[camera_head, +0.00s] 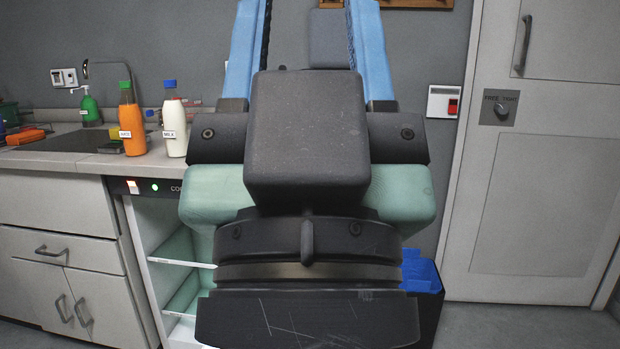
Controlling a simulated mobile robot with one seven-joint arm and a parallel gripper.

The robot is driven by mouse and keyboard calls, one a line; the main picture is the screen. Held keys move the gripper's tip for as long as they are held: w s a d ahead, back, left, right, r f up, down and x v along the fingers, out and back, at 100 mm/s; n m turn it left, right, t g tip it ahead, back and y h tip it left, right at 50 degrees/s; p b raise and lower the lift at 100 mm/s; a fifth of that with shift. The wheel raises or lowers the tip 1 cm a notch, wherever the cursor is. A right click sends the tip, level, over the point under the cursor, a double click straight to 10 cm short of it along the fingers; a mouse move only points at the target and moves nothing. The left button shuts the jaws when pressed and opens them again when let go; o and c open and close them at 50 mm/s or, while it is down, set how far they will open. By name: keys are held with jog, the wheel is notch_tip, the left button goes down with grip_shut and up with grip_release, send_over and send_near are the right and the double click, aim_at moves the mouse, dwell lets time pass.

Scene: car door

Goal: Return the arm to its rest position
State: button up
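My arm (308,140) fills the middle of the head view, close to the camera. It shows as a large dark block with green-grey parts on both sides and a black rounded part below. Two blue rails (242,50) rise from it to the top edge of the picture. I cannot make out my gripper or its fingers in this view. The arm hides much of the wall and floor behind it.
An orange bottle (132,125) and a white milk bottle (174,125) stand on the counter (70,160) at left. Below is an open cooler (180,255) with shelves. A blue bin (421,272) stands behind my arm at right, near a grey door (545,205).

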notch_tip(320, 180, up, 35)
jog(key=p, duration=3.2)
jog(key=shift+f, duration=0.15)
jog(key=shift+w+a, duration=0.1)
